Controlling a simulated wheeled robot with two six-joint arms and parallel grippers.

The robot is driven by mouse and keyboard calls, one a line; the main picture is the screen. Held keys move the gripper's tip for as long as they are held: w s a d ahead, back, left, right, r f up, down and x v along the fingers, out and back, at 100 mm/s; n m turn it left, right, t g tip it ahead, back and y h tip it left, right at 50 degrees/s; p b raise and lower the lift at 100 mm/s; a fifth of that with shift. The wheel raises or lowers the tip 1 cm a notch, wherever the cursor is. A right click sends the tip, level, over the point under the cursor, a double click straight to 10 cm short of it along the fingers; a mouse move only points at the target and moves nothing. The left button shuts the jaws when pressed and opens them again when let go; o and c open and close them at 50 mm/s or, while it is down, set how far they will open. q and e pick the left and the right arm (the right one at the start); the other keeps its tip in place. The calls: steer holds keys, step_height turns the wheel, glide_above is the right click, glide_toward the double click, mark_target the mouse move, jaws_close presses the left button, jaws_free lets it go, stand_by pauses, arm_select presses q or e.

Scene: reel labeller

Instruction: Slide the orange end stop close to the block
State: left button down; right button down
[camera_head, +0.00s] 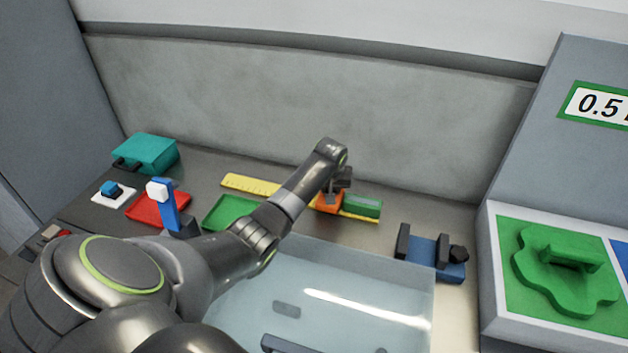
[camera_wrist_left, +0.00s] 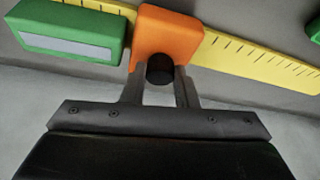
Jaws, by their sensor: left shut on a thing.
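The orange end stop (camera_head: 328,203) sits on the yellow ruler (camera_head: 250,185); in the wrist view the end stop (camera_wrist_left: 170,38) shows a dark round knob (camera_wrist_left: 160,69) on its near side. My left gripper (camera_head: 340,183) is shut on that knob, one finger on each side in the wrist view (camera_wrist_left: 160,86). The green block (camera_head: 363,208), with a pale stripe, lies at the ruler's right end in the head view. In the wrist view the block (camera_wrist_left: 70,30) is just left of the end stop, with a very narrow gap or contact; I cannot tell which. My right gripper is out of view.
A clear-topped bin (camera_head: 330,290) lies in front of the ruler. A green tray (camera_head: 228,212), red tray (camera_head: 150,208) with a blue lever, and teal box (camera_head: 150,152) stand left. A blue clamp-like fixture (camera_head: 435,250) stands right. The grey wall rises behind.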

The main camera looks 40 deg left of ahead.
arm_select(q)
steer(key=c, duration=1.1)
jaws_free()
steer(key=shift+r, duration=0.1)
steer(key=b+v, duration=0.1)
steer(key=v, duration=1.6)
steer(key=shift+s+b, duration=0.15)
steer(key=shift+b, duration=0.25)
